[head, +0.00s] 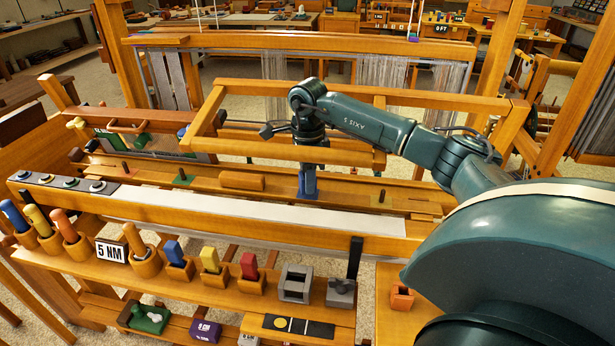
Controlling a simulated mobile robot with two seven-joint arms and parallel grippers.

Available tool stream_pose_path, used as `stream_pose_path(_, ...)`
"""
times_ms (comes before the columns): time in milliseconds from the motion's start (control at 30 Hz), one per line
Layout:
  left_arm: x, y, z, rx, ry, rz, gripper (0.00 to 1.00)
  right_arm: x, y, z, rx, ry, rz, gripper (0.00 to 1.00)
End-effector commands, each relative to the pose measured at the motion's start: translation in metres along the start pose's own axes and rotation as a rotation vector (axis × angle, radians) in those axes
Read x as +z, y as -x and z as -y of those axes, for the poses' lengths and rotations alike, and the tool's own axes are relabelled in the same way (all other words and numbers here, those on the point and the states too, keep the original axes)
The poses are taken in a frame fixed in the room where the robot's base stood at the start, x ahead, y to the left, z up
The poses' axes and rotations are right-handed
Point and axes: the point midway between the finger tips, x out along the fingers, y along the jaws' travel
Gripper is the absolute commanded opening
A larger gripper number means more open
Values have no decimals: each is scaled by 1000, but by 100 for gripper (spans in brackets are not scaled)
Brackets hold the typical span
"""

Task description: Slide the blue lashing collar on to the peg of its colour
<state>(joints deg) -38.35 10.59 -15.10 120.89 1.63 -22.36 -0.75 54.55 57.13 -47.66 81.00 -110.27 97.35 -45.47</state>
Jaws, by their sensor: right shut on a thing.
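My right gripper (307,172) points straight down over the loom's wooden beam, right of the middle of the head view. It is shut on the blue lashing collar (308,187), which shows below the fingers close to the beam. The fingers cover part of the collar, and I cannot tell whether it is around a peg or only above one. My left gripper is not in view.
A wooden block (241,181) lies on the beam left of the gripper. A raised wooden frame (270,152) surrounds my right wrist. In front, a shelf holds coloured blocks in wooden cups, including a blue one (174,251), and a grey box (295,284).

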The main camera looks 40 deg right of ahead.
Motion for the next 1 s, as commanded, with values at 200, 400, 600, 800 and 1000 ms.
stream_pose_path(200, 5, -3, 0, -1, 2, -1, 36, 1, -17, -4, 17, 6, -9, 10)
stream_pose_path(400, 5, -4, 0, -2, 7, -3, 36, 2, -19, -5, 20, 7, -8, 10)
stream_pose_path(600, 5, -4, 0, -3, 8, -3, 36, 2, -20, -5, 20, 7, -8, 10)
stream_pose_path(800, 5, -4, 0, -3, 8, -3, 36, 2, -20, -5, 21, 7, -8, 41)
stream_pose_path(1000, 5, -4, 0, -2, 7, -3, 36, 2, -20, -5, 21, 7, -8, 57)
